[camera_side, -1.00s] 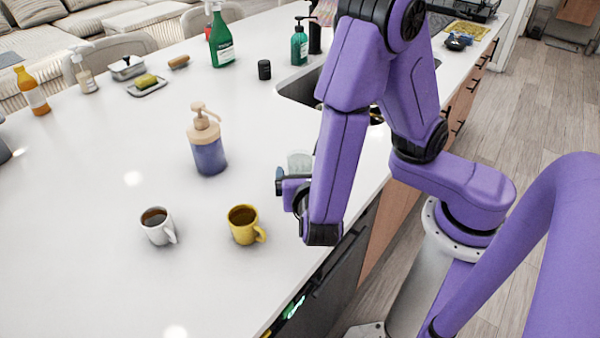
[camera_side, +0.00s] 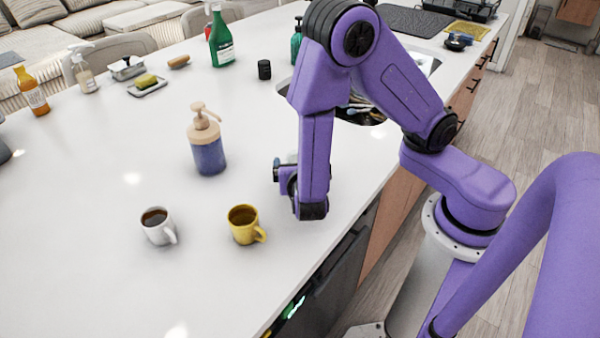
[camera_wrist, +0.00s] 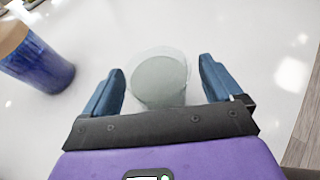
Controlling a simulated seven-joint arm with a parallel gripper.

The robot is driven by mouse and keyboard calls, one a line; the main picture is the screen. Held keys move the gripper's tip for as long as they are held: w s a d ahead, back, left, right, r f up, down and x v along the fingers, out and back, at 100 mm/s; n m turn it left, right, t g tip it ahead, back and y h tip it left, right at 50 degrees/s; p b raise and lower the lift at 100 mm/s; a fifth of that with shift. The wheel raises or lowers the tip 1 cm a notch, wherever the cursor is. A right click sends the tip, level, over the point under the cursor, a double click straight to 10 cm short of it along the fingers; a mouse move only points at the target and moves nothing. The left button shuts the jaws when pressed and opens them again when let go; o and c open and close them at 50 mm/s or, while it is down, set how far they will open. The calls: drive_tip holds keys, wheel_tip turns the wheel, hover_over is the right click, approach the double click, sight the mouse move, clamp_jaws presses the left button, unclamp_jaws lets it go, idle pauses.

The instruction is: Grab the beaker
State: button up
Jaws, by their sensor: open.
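The beaker (camera_wrist: 160,75) is a clear, pale greenish cup on the white counter. In the wrist view it sits between the two blue fingers of my gripper (camera_wrist: 161,88), and its lower part is hidden behind the gripper's dark bar. In the side view my gripper (camera_side: 280,172) is low over the counter at its right side. There the beaker (camera_side: 291,158) is mostly hidden behind the gripper and arm. The fingers are open, with gaps to the beaker on both sides. I cannot tell whether they are level with it.
A blue and tan soap dispenser (camera_side: 208,150) stands left of the gripper and also shows in the wrist view (camera_wrist: 35,60). A yellow mug (camera_side: 243,224) and a white mug (camera_side: 157,226) stand in front. The sink (camera_side: 360,112) lies behind.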

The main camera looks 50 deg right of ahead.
drive_tip(key=shift+c, duration=0.2)
drive_tip(key=c, duration=1)
drive_tip(key=shift+r, duration=0.25)
drive_tip(key=shift+r, duration=4.65)
drive_tip(key=shift+r, duration=0.15)
